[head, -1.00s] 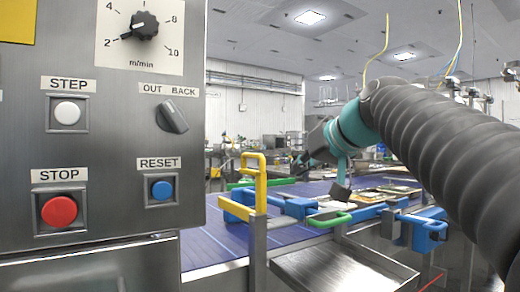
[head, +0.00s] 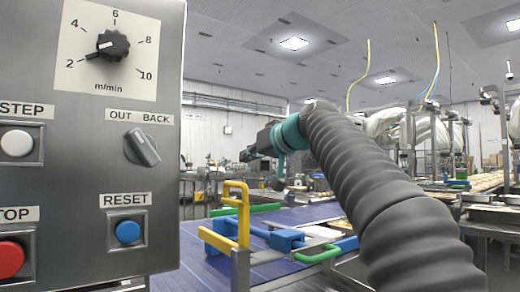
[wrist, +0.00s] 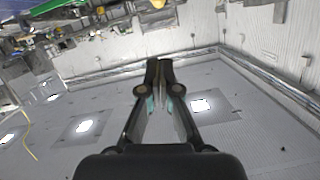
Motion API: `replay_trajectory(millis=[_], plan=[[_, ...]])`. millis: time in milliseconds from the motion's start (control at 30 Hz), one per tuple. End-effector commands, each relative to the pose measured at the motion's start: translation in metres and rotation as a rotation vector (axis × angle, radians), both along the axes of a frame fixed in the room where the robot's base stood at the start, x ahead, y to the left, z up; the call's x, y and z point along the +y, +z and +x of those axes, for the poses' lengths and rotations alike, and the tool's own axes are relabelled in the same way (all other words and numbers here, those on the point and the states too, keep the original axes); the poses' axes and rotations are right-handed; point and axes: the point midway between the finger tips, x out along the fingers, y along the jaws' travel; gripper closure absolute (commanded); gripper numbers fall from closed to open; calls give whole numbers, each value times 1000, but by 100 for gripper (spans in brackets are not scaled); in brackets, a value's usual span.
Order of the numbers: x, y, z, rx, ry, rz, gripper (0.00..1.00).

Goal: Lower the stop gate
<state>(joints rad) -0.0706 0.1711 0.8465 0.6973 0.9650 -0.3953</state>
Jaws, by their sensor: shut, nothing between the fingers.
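A yellow upright handle (head: 237,215) with a blue bar (head: 217,241) at its foot stands at the near edge of the purple conveyor belt (head: 190,258); it looks like the stop gate. Whether the gate is up or down I cannot tell. My gripper (head: 246,155) is in the air above and beyond the handle, pointing left, apart from it and empty. In the wrist view my gripper (wrist: 159,72) is shut with its fingertips together, against the ceiling and wall.
A steel control panel (head: 65,200) with a speed dial (head: 113,45), an OUT/BACK switch (head: 142,147) and a RESET button (head: 128,232) fills the left. Green handles (head: 320,255) and a blue block (head: 287,240) sit by the belt. Tables with trays stand at right.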

Motion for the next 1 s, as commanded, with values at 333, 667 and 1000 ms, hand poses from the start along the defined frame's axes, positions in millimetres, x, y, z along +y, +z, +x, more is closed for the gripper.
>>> replay_trajectory(millis=[333, 667, 1000], plan=[[16, -30, 15, 1, -2, -1, 100], [18, -45, 13, 0, -2, -1, 100], [18, -47, 14, 1, -2, 0, 100]])
